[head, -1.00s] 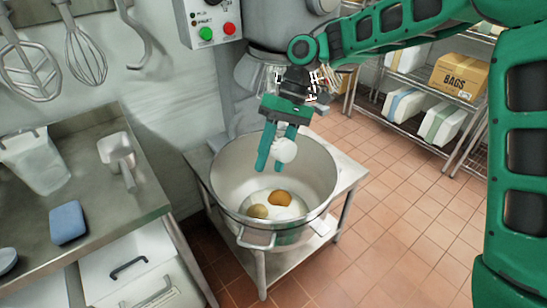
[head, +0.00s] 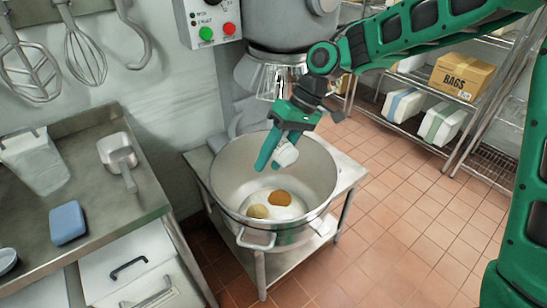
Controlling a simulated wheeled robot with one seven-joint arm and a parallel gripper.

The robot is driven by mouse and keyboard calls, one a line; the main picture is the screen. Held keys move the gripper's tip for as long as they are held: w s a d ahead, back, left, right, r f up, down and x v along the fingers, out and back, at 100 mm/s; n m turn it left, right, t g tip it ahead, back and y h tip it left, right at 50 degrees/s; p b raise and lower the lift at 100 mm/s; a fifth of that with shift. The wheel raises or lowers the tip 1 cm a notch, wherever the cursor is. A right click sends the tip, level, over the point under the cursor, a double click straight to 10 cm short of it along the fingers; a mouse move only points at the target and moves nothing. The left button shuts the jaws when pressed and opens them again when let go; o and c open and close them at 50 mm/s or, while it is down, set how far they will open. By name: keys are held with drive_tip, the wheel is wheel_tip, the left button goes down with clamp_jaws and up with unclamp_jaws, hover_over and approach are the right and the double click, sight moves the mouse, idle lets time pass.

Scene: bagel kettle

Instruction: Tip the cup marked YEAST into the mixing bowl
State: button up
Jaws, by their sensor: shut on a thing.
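The mixing bowl (head: 225,180) is a large steel bowl with side handles, standing on a low metal table. A white heap with a tan patch and a brown patch (head: 281,197) lies in its bottom. My green gripper (head: 275,155) is over the bowl, its fingers pointing down. It is shut on a small white cup (head: 285,155), which is tilted above the bowl. No marking on the cup can be read, and its mouth and contents cannot be made out.
A mixer with a control box (head: 212,22) stands behind the bowl. At left, a steel counter (head: 100,220) holds a scoop (head: 120,158), a clear jug (head: 35,160) and a blue sponge (head: 67,222). A wire rack with a BAGS box (head: 461,77) is at back right. The tiled floor between is clear.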

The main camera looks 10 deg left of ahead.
drive_tip(key=n+t+y, duration=0.1)
drive_tip(key=t+y, duration=0.2)
drive_tip(key=shift+y, duration=0.3)
drive_tip(key=shift+w+n+t+y, duration=0.1)
drive_tip(key=shift+n+t+y, duration=0.5)
drive_tip(key=shift+t+y, duration=0.2)
